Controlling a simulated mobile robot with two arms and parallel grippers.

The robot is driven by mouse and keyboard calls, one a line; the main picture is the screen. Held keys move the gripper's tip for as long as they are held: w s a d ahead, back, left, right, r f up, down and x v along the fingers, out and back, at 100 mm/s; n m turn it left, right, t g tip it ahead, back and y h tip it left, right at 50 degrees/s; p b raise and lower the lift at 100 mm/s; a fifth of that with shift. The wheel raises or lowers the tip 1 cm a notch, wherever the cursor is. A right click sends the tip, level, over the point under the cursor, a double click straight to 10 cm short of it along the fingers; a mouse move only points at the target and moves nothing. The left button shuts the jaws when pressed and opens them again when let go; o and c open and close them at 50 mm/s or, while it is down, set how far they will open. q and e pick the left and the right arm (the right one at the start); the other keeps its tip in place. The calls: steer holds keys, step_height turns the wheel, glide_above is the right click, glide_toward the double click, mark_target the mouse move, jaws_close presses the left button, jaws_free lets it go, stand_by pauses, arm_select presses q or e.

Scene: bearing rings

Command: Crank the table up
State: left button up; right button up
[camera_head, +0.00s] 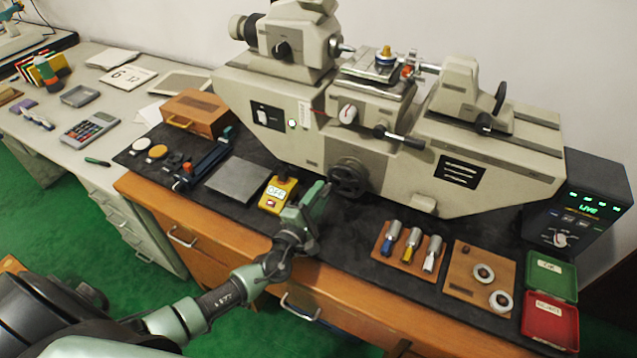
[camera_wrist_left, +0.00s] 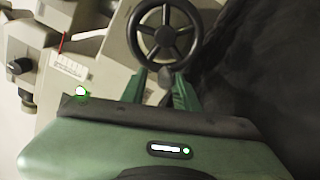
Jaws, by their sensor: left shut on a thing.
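The dark handwheel (camera_head: 350,178) sits low on the front of the beige measuring machine (camera_head: 315,145). In the left wrist view the handwheel (camera_wrist_left: 165,32) shows its spokes, with a small grey crank knob (camera_wrist_left: 166,78) at its lower rim. My left gripper (camera_head: 325,193) reaches to the wheel's left side. In the left wrist view its green fingers (camera_wrist_left: 160,90) are on both sides of the knob, shut on it. The machine's table (camera_head: 372,85) is above the wheel and carries a small piece with a brass-coloured top (camera_head: 385,56). My right gripper is not in view.
A yellow control box (camera_head: 278,193) stands left of my gripper. A flat grey plate (camera_head: 238,181) lies further left. A wooden tray with several small tools (camera_head: 393,240), a board with white rings (camera_head: 462,275) and green and red boxes (camera_head: 550,278) lie right. A lever (camera_head: 400,137) juts out above the wheel.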

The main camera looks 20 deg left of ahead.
arm_select(q)
steer(key=s+r+m+p, duration=0.1)
steer(key=s+m+p, duration=0.2)
steer(key=s, duration=0.5)
steer(key=shift+s+a+r+p, duration=0.25)
steer(key=shift+s+r+p, duration=0.05)
steer(key=shift+p, duration=0.6)
